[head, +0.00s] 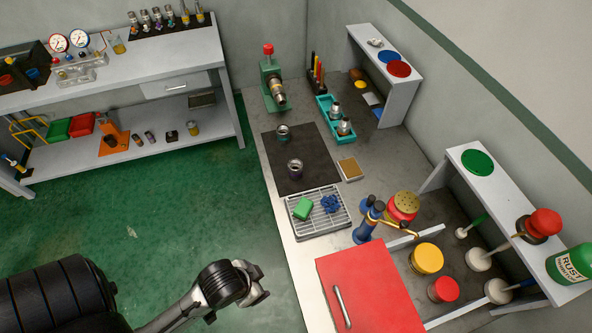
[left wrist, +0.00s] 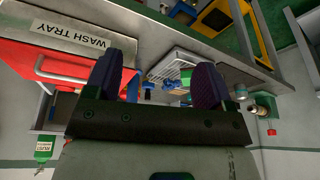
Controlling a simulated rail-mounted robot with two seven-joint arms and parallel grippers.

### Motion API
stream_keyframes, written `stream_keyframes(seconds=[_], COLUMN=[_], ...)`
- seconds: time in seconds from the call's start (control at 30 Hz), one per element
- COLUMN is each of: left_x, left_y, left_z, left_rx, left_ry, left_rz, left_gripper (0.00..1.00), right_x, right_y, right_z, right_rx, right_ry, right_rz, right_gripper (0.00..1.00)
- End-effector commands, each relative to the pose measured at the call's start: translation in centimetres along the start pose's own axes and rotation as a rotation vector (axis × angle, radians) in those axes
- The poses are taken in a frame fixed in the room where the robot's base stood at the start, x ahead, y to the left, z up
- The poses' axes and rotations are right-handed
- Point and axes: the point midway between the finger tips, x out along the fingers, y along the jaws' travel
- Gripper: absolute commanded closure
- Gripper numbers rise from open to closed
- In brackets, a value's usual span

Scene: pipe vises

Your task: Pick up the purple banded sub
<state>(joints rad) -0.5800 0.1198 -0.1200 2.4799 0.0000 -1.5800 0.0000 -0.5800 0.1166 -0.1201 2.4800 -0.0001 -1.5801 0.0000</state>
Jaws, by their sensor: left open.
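The purple banded sub (head: 295,168) is a short dark pipe piece with a purple band. It stands on the dark mat (head: 268,153) on the bench in the head view. A similar sub with a greenish band (head: 283,133) stands behind it on the same mat. My left gripper (head: 254,284) is open and empty, low in the head view, in front of the bench's near-left edge and well apart from the sub. Its two spread fingers (left wrist: 158,78) also show in the left wrist view, where I cannot make out the purple sub clearly. My right gripper is not in view.
A wire-rack tray (head: 318,226) with a green block (head: 303,208) and blue piece (head: 330,204) lies nearer than the mat. A green vise (head: 270,85) stands behind the mat.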

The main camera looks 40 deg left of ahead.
Motion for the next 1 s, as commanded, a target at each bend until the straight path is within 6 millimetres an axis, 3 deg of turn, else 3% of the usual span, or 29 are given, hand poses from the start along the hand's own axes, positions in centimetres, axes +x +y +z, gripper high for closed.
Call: stream_keyframes(seconds=[0.17,0.47,0.57,0.67,0.87,1.0], left_x=[0.0,0.4,1.0,1.6,0.4,-0.1], left_y=[0.0,-0.2,-0.7,-2.4,-7.6,-12.5], left_z=[0.0,-0.8,-3.3,-7.5,-17.1,-23.0], left_rx=[0.0,0.002,0.005,0.035,0.14,0.196], left_ry=[0.0,0.021,0.086,0.194,0.433,0.51], left_rz=[0.0,-0.004,-0.018,-0.065,-0.237,-0.386], left_gripper=[0.13,0.13,0.13,0.13,0.13,0.13], right_x=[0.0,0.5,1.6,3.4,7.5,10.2], right_y=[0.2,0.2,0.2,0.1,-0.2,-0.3], right_z=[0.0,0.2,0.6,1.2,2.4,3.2], right_rx=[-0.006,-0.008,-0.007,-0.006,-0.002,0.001], right_ry=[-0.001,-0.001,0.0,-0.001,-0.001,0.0], right_rz=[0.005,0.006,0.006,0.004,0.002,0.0], right_gripper=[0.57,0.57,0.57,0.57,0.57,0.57])
